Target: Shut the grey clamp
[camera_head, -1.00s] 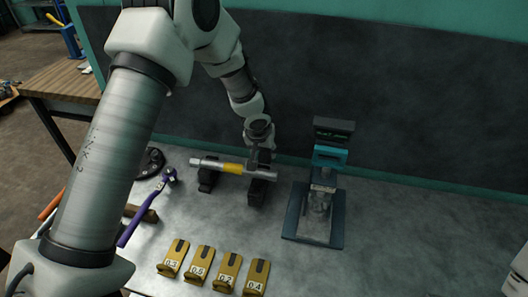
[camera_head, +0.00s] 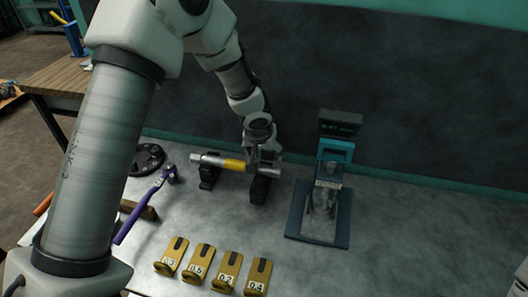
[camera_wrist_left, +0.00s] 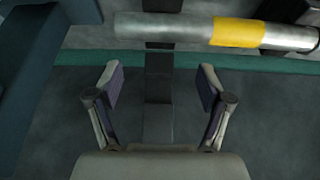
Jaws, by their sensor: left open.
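My left gripper (camera_head: 263,157) is over the right end of a silver bar with a yellow band (camera_head: 233,163). The bar lies across two black supports. In the left wrist view, its two fingers (camera_wrist_left: 157,73) are apart, with a dark grey strip (camera_wrist_left: 158,100) in the gap between them, and the bar (camera_wrist_left: 165,27) runs beyond the fingertips. The strip may be part of the grey clamp; I cannot tell, and no clamp stands out clearly. In the head view the gripper hides the bar's right support (camera_head: 260,188) in part. My right gripper does not show.
A scale-like stand with a display (camera_head: 340,124) and dark base plate is close right of the bar. Several yellow numbered pieces (camera_head: 227,271) lie in front. A purple-handled tool (camera_head: 143,207) and black disc (camera_head: 148,158) are left. The bench's right side is clear.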

